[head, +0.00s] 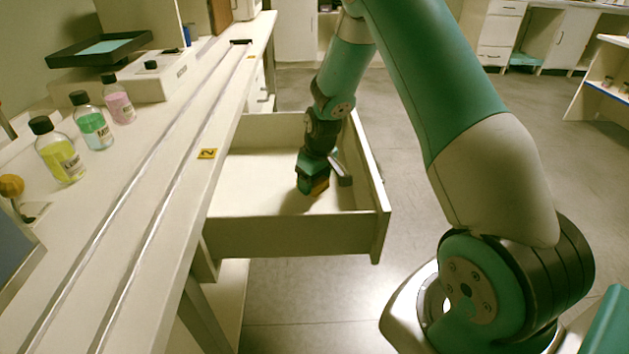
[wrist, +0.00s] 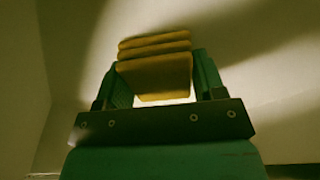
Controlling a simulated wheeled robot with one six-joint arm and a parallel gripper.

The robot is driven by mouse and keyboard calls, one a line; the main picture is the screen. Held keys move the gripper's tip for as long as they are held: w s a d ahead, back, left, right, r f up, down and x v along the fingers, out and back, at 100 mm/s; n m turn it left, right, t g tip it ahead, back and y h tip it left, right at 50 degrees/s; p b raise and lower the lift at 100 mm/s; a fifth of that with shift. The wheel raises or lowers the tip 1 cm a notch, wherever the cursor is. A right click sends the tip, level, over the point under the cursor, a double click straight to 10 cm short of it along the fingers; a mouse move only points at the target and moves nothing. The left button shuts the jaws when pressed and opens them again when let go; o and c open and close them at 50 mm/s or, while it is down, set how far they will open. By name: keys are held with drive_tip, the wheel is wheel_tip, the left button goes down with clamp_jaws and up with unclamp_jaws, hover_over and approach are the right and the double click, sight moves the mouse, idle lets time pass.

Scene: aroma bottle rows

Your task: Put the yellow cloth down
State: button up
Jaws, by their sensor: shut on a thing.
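The yellow cloth (wrist: 155,70) is folded in layers and sits between the two fingers of my gripper (wrist: 163,85) in the wrist view. In the head view my gripper (head: 313,184) points down inside the open drawer (head: 295,240), low over its floor. Only a small part of the cloth (head: 319,186) shows there, at the fingertips. My gripper is shut on the cloth. I cannot tell whether the cloth touches the drawer floor.
The drawer floor around my gripper is bare. The drawer's walls stand close around my arm. On the counter (head: 150,150) at left stand a yellow bottle (head: 62,158), a teal bottle (head: 95,128) and a pink bottle (head: 119,104). A dark tray (head: 100,48) is behind them.

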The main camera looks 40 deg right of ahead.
sight(319, 181)
drive_tip(key=o, duration=1)
wheel_tip(319, 181, up, 12)
drive_tip(key=s+p, duration=0.2)
drive_tip(key=s+a+r+n+y, duration=0.1)
drive_tip(key=s+a+r, duration=0.25)
drive_tip(key=a, duration=0.35)
drive_tip(key=s+a+r+n+y, duration=0.1)
drive_tip(key=s+a+r, duration=0.2)
drive_tip(key=a+r, duration=0.25)
drive_tip(key=s+a+r+n, duration=0.1)
drive_tip(key=s+a+r, duration=0.1)
drive_tip(key=s+a, duration=0.2)
drive_tip(key=s+a+r+n+g+y, duration=0.1)
drive_tip(key=s+a, duration=0.2)
drive_tip(key=s, duration=0.6)
drive_tip(key=s+a+r, duration=0.2)
drive_tip(key=s+a, duration=0.2)
drive_tip(key=s, duration=0.2)
drive_tip(key=shift+s+a+r+n+g+y, duration=0.2)
drive_tip(key=shift+a+r+n+g+y, duration=0.1)
drive_tip(key=shift+r+n+g+y, duration=0.1)
